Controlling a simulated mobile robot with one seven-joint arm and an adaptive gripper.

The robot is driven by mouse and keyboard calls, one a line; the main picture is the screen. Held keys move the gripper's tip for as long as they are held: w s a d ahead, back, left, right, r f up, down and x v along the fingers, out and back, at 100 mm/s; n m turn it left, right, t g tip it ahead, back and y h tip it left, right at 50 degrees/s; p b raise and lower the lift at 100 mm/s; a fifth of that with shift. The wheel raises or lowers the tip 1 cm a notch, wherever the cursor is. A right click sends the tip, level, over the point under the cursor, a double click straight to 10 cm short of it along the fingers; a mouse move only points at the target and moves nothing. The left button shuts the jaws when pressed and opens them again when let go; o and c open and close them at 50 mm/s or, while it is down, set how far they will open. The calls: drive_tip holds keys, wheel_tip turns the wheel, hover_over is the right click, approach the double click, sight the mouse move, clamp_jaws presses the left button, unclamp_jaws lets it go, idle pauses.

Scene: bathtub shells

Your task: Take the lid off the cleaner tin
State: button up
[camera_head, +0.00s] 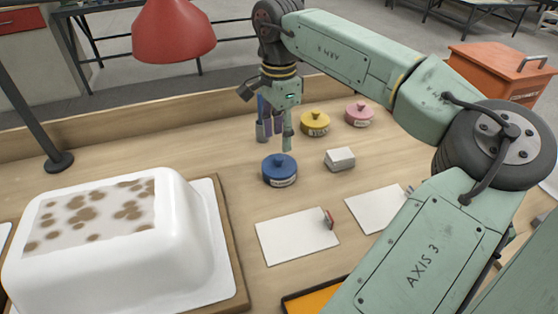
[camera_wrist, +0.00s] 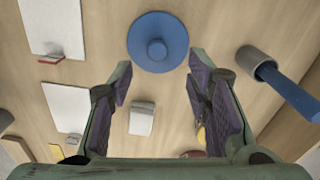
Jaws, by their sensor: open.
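A round blue tin (camera_head: 280,172) with a blue knobbed lid and a white label stands on the bench; the lid (camera_wrist: 157,42) is on. The label is too small to read. A yellow tin (camera_head: 316,123) and a pink tin (camera_head: 360,114), both with knobbed lids, stand farther back; I cannot tell by label which is the cleaner tin. My gripper (camera_head: 283,135) hangs fingers down, above and slightly behind the blue tin. In the wrist view its fingers (camera_wrist: 160,68) are spread and empty, with the blue lid just beyond the gap between their tips.
A white block (camera_head: 340,158) lies right of the blue tin. A grey cup (camera_wrist: 250,60) with a blue-handled tool stands near my gripper. White cards (camera_head: 297,236) lie in front. A white spotted tub shell (camera_head: 205,240) fills the left. A red lamp (camera_head: 172,32) hangs at upper left.

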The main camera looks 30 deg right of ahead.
sight(280, 156)
drive_tip(key=shift+s+a+f+p, duration=0.1)
drive_tip(key=shift+f+p, duration=0.4)
drive_tip(key=shift+f, duration=1.05)
drive_tip(key=shift+s+a+f+p, duration=0.1)
drive_tip(key=shift+f+p, duration=0.4)
drive_tip(key=shift+f, duration=1)
drive_tip(key=shift+c, duration=0.5)
drive_tip(key=shift+d, duration=0.1)
clamp_jaws()
